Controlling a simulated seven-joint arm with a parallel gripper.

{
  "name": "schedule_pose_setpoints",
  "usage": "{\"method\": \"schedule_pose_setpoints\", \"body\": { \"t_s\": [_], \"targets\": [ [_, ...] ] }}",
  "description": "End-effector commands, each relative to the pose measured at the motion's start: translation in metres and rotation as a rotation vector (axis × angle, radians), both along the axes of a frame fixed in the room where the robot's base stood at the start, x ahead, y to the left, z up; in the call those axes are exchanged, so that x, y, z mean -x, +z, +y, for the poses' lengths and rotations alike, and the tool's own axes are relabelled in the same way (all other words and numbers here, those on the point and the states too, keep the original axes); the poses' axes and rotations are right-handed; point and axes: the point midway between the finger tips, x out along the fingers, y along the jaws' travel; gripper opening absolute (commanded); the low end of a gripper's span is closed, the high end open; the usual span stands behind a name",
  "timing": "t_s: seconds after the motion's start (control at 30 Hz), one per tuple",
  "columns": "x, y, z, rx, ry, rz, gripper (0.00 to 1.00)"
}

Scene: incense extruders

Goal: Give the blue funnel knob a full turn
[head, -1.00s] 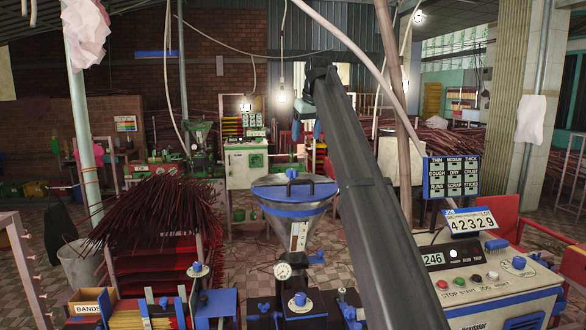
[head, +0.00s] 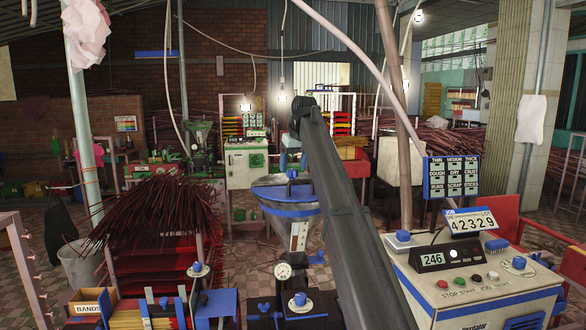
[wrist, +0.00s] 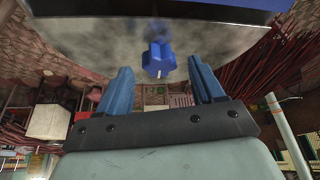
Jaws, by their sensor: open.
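The blue funnel knob (head: 292,175) stands on top of the wide metal funnel (head: 270,193), which has a blue band. In the wrist view, which looks upside down, the knob (wrist: 158,62) has a pale mark and sits against the funnel's cloudy grey top (wrist: 100,45). My gripper (wrist: 160,66) is open and empty. Its two blue fingers appear on either side of the knob, with a gap on each side. I see no contact. In the head view my arm hides the funnel's right part, and the fingers are small and partly hidden behind it.
A control box (head: 480,285) with buttons and a number display stands at the front right. A heap of dark red sticks (head: 150,210) lies at the left. A dial gauge (head: 283,271) and other blue knobs sit below the funnel. A pale post (head: 82,140) rises at the left.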

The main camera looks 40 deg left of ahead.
Motion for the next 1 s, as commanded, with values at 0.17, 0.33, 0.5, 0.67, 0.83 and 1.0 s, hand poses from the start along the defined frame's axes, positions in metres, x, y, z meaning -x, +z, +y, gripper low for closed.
{"method": "schedule_pose_setpoints", "body": {
  "t_s": [0.17,0.33,0.5,0.67,0.83,1.0],
  "targets": [
    [-0.0023,-0.012,0.0042,0.0,0.0,0.0,0.67],
    [-0.0031,-0.0148,0.0053,-0.001,0.0,0.0,0.67],
    [-0.0031,-0.0148,0.0052,-0.001,0.0,0.0,0.67],
    [-0.0032,-0.0147,0.0053,0.0,0.0,0.0,0.55],
    [-0.0032,-0.0147,0.0052,0.0,0.0,0.0,0.39],
    [-0.0031,-0.0147,0.0052,0.0,0.0,0.0,0.22]
  ]
}}
